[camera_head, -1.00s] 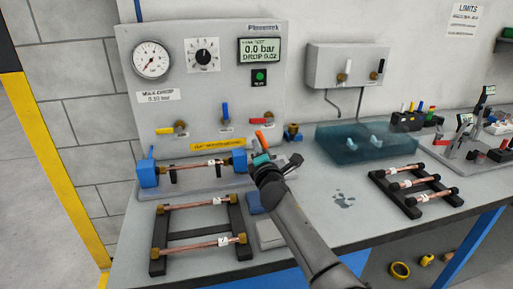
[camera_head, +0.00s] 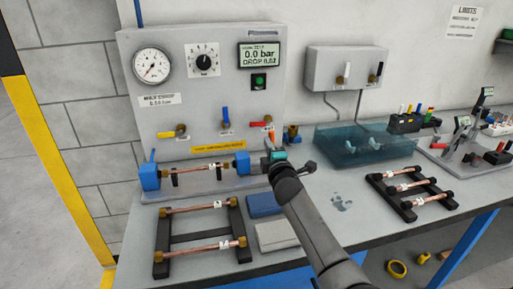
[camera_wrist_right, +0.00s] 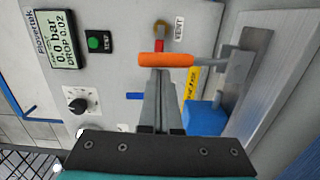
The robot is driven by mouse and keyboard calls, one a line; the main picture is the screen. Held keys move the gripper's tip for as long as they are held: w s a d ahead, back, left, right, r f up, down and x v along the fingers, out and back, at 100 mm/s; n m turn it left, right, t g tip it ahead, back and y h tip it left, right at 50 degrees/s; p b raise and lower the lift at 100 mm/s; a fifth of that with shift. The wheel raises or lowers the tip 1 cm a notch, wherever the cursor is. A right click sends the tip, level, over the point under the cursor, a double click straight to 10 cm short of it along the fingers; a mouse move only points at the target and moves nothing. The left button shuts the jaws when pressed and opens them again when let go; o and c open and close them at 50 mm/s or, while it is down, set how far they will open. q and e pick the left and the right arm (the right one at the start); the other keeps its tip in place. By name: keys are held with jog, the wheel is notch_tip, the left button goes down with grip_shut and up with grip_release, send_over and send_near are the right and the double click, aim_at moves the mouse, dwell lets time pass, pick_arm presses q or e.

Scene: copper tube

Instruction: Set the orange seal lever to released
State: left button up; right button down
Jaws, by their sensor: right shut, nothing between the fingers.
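The orange seal lever (camera_head: 271,136) shows as a small orange tip behind my right gripper in the head view, at the right end of the test panel. In the right wrist view its orange handle (camera_wrist_right: 166,60) lies across the picture on a grey rod that runs to a metal bracket (camera_wrist_right: 238,66). My right gripper (camera_head: 274,156) is shut and empty. In the wrist view its fingertips (camera_wrist_right: 160,76) are right at the orange handle; I cannot tell whether they touch it. The lever's base is hidden in the head view. My left gripper is not in view.
A copper tube (camera_head: 205,168) sits between blue clamp blocks (camera_head: 149,175) beside the lever. Red (camera_head: 257,124), blue (camera_head: 226,113) and yellow (camera_head: 168,134) valve handles are close by on the panel. A tube rack (camera_head: 160,232) stands in front. A water tank (camera_head: 340,147) stands right.

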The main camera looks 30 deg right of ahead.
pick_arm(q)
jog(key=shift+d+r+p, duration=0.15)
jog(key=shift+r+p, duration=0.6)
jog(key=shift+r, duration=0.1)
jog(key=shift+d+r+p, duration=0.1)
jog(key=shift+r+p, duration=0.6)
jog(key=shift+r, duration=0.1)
pick_arm(e)
jog(key=s+d+m, duration=0.1)
jog(key=d+m, duration=0.5)
jog(key=m, duration=0.1)
jog(key=shift+s+f+m, duration=0.25)
jog(key=shift+f+m, duration=0.05)
